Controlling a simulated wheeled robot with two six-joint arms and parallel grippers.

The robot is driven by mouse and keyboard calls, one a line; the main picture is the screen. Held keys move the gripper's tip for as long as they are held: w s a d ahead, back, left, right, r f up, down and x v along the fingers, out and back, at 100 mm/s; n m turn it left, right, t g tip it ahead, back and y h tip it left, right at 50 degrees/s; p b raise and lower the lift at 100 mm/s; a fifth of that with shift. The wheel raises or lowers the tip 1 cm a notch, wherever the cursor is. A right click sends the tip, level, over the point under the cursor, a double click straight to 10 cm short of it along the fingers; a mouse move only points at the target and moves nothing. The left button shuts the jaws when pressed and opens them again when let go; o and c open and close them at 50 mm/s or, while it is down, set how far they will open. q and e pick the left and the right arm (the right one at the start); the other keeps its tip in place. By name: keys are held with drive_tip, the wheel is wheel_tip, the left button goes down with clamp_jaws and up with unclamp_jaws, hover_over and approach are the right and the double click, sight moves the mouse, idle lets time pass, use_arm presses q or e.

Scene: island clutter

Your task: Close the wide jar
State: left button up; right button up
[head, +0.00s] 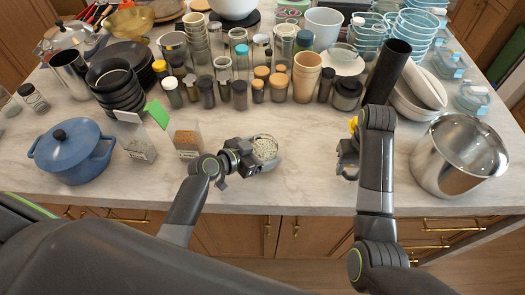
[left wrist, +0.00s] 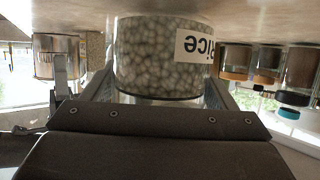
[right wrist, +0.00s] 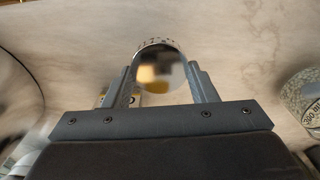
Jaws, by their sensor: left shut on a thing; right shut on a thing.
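The wide jar (head: 264,148) is a round clear jar full of pale grains. In the head view its top looks uncovered, with the grains showing. My left gripper (head: 250,158) is shut on its side near the counter's front edge. In the left wrist view the jar (left wrist: 155,60) fills the space between the fingers, its "rice" label upside down. My right gripper (head: 347,158) is to the right of the jar, apart from it. It is shut on a round, shiny metal thing (right wrist: 160,72), which looks like a lid. The head view mostly hides that thing.
A blue pot (head: 72,150) and two clear containers, one with brown contents (head: 187,142), stand left. A steel pot (head: 458,155) stands right of my right arm. A row of small jars and tan cups (head: 306,77) lines the back. Bare counter lies between the grippers.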

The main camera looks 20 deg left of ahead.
use_arm(q)
drive_tip(key=shift+f, duration=0.5)
use_arm(e)
drive_tip(key=shift+r, duration=0.1)
use_arm(q)
drive_tip(key=shift+f, duration=0.2)
use_arm(e)
drive_tip(key=shift+f, duration=0.25)
use_arm(q)
drive_tip(key=o, duration=1.5)
drive_tip(key=shift+r, duration=0.1)
use_arm(e)
drive_tip(key=shift+r, duration=0.2)
